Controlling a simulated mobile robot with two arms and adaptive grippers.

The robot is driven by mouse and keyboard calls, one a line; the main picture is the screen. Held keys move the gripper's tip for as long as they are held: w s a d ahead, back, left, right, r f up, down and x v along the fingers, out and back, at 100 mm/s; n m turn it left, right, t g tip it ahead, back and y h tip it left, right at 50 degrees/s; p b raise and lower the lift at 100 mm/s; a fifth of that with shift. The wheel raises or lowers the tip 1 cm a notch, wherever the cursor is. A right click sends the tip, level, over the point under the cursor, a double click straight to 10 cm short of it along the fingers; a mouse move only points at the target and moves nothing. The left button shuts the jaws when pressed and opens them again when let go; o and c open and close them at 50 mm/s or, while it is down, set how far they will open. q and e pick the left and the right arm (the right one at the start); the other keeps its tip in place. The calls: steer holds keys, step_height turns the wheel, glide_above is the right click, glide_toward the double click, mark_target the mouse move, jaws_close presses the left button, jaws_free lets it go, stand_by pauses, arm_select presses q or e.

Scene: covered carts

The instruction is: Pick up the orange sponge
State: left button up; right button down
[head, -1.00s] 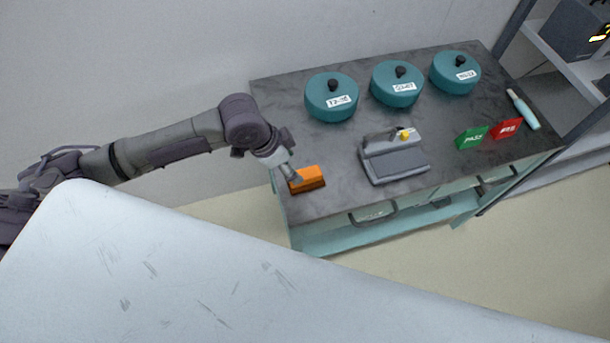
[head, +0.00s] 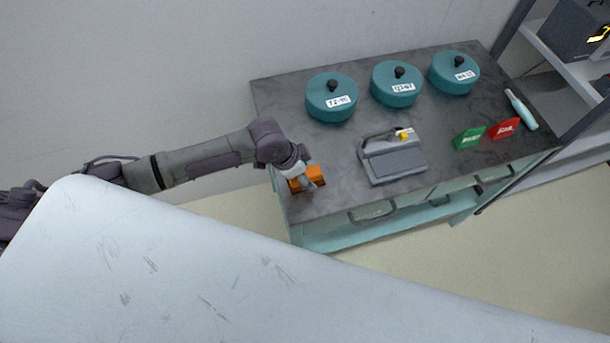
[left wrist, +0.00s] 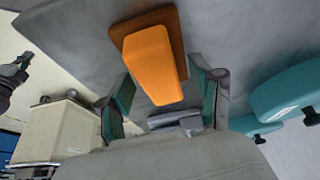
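The orange sponge (head: 317,173) lies near the left front corner of the dark grey cart top (head: 300,209). My left gripper (head: 308,183) is over it in the head view and hides part of it. In the left wrist view the sponge (left wrist: 155,62) shows a bright orange block with a darker brown-orange layer, beyond the fingertips. The left gripper (left wrist: 162,98) is open there, its two green-padded fingers apart on either side of the sponge's near end. Whether a finger touches the sponge I cannot tell.
Several teal round lidded containers, one at the left (head: 331,97), stand along the back of the cart. A grey device (head: 392,158) sits to the right of the sponge. Green (head: 468,138) and red (head: 504,128) cards and a pale teal bottle (head: 521,110) are farther right.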

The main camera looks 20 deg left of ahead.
mark_target(316, 173)
arm_select(q)
steer(key=c, duration=1.1)
steer(key=shift+r, duration=0.1)
steer(key=shift+r, duration=0.35)
steer(key=r, duration=0.2)
steer(key=d+r+b, duration=0.1)
steer(key=shift+d+r, duration=0.15)
steer(key=shift+r, duration=0.2)
steer(key=d+r, duration=0.2)
steer(key=d, duration=0.1)
steer(key=d+r+b, duration=0.1)
steer(key=d+r, duration=0.1)
steer(key=d, duration=0.2)
steer(key=s+d+r+b, duration=0.1)
steer(key=d+r, duration=0.1)
steer(key=d, duration=0.1)
steer(key=shift+d+r, duration=0.2)
steer(key=shift+r, duration=0.05)
